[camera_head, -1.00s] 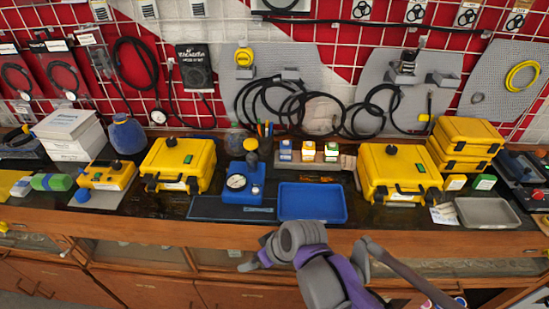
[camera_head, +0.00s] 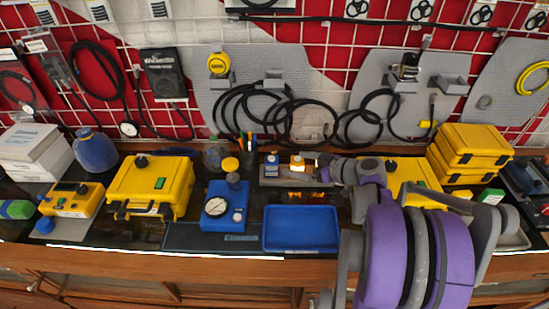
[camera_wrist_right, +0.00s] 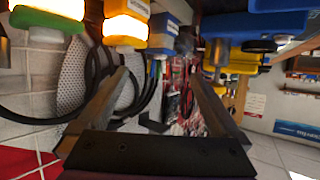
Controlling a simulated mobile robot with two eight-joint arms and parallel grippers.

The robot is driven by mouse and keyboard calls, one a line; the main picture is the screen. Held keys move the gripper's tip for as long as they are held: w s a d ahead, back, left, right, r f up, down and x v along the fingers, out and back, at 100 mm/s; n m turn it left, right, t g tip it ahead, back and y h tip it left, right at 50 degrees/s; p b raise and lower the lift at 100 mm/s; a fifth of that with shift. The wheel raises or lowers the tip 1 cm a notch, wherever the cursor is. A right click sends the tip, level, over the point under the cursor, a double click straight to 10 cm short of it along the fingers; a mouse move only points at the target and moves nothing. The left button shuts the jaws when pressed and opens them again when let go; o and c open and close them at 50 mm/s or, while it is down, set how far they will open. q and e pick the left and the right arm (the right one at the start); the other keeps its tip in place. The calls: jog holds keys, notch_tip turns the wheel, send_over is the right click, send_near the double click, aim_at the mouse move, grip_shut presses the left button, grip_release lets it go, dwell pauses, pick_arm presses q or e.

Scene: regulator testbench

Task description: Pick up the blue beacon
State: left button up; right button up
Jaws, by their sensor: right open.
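The blue beacon (camera_head: 272,164) is a small blue-topped block standing upright on a grey stand at the back of the bench. An orange beacon (camera_head: 297,163) stands just right of it, lit on top. My right gripper (camera_head: 326,166) reaches in from the right, close to the orange beacon and apart from the blue one. The gripper hides where the green beacon stood. In the right wrist view my right gripper (camera_wrist_right: 158,76) is open and empty; the blue beacon (camera_wrist_right: 168,30), orange beacon (camera_wrist_right: 126,28) and green beacon (camera_wrist_right: 47,18) show along the top. My left gripper is out of view.
A blue tray (camera_head: 301,248) and a blue gauge unit (camera_head: 224,208) sit in front of the stand. Yellow cases (camera_head: 150,186) stand to the left and right. Black hoses (camera_head: 245,108) hang on the wall behind.

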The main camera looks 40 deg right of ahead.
aim_at(275, 158)
jog(key=x, duration=0.5)
jog(key=shift+w+r, duration=0.1)
jog(key=shift+r, duration=0.1)
jog(key=x, duration=0.5)
jog(key=shift+w+f+p, duration=0.15)
jog(key=shift+w+p, duration=0.2)
jog(key=shift+w, duration=0.05)
jog(key=shift+s, duration=0.1)
jog(key=shift+c, duration=1)
grip_shut()
